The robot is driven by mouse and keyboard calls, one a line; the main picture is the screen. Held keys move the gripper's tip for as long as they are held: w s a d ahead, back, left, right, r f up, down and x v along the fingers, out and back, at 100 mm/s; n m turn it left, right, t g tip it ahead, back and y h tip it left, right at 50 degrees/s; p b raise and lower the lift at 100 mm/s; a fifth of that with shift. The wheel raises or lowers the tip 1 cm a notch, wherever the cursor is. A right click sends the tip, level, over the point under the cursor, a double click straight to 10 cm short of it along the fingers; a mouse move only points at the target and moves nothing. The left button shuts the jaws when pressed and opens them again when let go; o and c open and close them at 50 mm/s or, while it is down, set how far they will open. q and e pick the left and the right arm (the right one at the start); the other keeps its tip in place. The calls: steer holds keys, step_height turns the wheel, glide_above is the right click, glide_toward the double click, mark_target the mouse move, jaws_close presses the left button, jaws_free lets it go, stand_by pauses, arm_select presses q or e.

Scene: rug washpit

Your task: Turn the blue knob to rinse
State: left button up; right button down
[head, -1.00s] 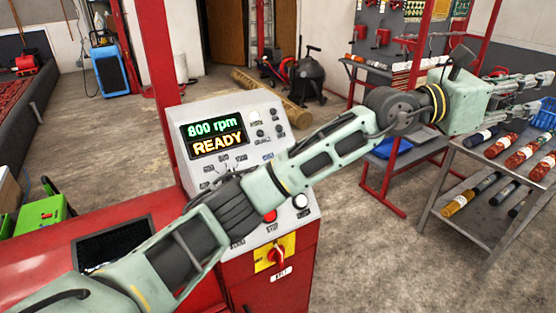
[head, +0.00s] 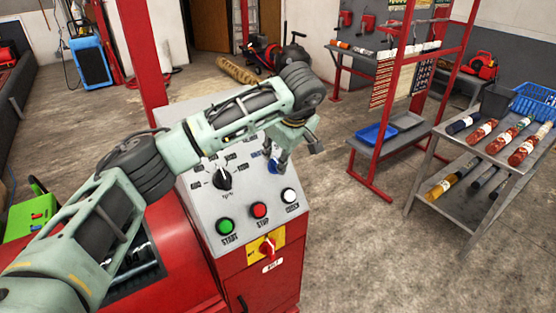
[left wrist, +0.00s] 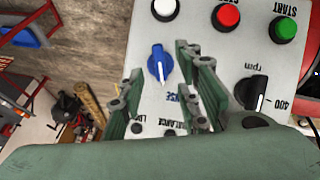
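The blue knob (left wrist: 157,62) is on the sloped control panel (head: 217,220), and its white mark points down in the left wrist view. In the head view only a bit of the blue knob (head: 272,168) shows beside my left gripper (head: 279,166). My left gripper (left wrist: 163,68) is open, with its fingers apart on either side of the knob in the wrist view. I cannot tell whether they touch it. A blue label beside the knob is partly hidden by a finger. My right gripper is not in view.
A black rpm knob (head: 223,178), green start button (head: 225,226), red stop button (head: 259,210) and white button (head: 290,195) share the panel. A red switch (head: 267,247) is below. My left arm covers the display.

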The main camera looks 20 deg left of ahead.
mark_target(277, 165)
arm_select(q)
steer(key=p+x, duration=0.1)
steer(key=x, duration=0.3)
steer(key=shift+a, duration=0.1)
steer(key=shift+w+f, duration=0.2)
steer(key=shift+f, duration=0.25)
